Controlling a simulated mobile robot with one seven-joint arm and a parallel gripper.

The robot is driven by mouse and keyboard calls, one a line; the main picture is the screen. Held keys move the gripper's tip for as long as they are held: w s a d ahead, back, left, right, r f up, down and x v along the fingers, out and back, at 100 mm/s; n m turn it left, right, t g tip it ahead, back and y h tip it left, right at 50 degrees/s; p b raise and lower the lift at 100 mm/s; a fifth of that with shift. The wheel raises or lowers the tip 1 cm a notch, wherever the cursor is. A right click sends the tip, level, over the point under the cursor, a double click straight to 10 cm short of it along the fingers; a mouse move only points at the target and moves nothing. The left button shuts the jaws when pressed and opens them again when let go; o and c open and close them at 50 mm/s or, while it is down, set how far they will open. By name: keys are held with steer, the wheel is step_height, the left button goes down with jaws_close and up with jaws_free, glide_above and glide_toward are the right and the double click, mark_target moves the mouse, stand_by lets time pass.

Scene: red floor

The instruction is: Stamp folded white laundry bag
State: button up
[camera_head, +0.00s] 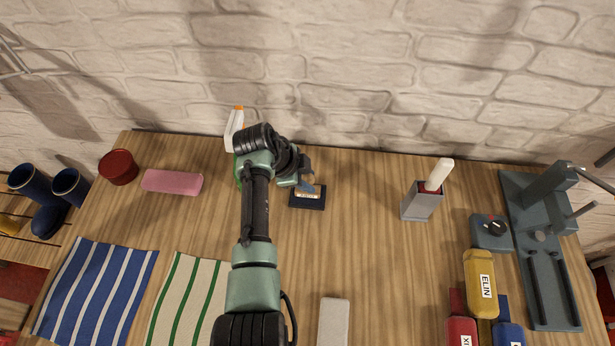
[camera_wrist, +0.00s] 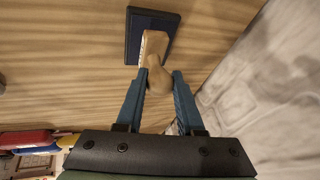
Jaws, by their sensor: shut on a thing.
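My gripper (camera_head: 308,183) is shut on a wooden stamp (camera_wrist: 158,78), held by its rounded handle between the two blue fingers (camera_wrist: 160,74). The stamp's pale block is over the dark blue ink pad (camera_head: 318,204), which also shows in the wrist view (camera_wrist: 166,22). I cannot tell whether the stamp touches the pad. A small pale, flat rectangle (camera_head: 333,322) lies at the front middle of the table in the head view. It may be the folded white laundry bag. My gripper is behind it, well apart.
Left are a red bowl (camera_head: 118,168), pink block (camera_head: 172,182), blue-striped cloth (camera_head: 95,290) and green-striped cloth (camera_head: 187,300). A white bottle (camera_head: 234,128) stands behind my arm. Right are a grey holder (camera_head: 421,203), yellow labelled bundle (camera_head: 480,285) and dark stand (camera_head: 560,290). The centre-right table is clear.

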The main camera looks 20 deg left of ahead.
steer(key=shift+f+b, duration=0.45)
steer(key=shift+b, duration=0.05)
stand_by(0.4)
steer(key=shift+s+f, duration=0.1)
steer(key=shift+f, duration=0.05)
stand_by(1.1)
steer(key=shift+r+p, duration=2.75)
steer(key=shift+r, duration=0.9)
